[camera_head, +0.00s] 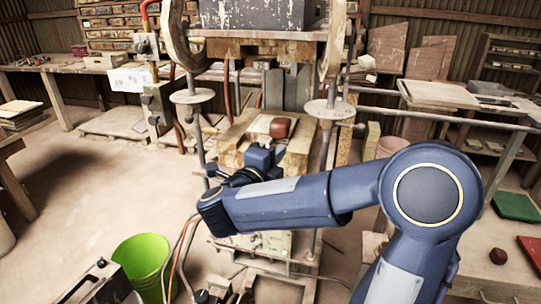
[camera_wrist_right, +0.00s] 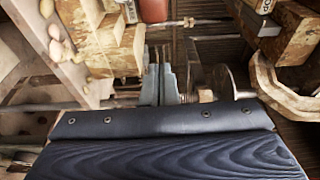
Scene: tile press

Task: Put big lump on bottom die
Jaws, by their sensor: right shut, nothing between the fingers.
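A reddish-brown clay lump (camera_head: 281,127), which looks like the big lump, sits on top of the press's bottom die (camera_head: 256,127), toward the right of its pale upper face. The die rests on thick wooden blocks. My right gripper (camera_head: 262,157) is just in front of the die, shut and empty, apart from the lump. In the right wrist view the shut fingers (camera_wrist_right: 157,72) show beside the wooden blocks (camera_wrist_right: 112,48), with the lump (camera_wrist_right: 153,10) partly cut off at the top edge. My left gripper is in neither view.
The press's upper block (camera_head: 255,14) hangs above the die, between two upright rods with round discs (camera_head: 330,109). A smaller brown lump (camera_head: 498,256) lies on the right table near green (camera_head: 516,207) and red boards. A green bucket (camera_head: 143,262) stands on the floor at front left.

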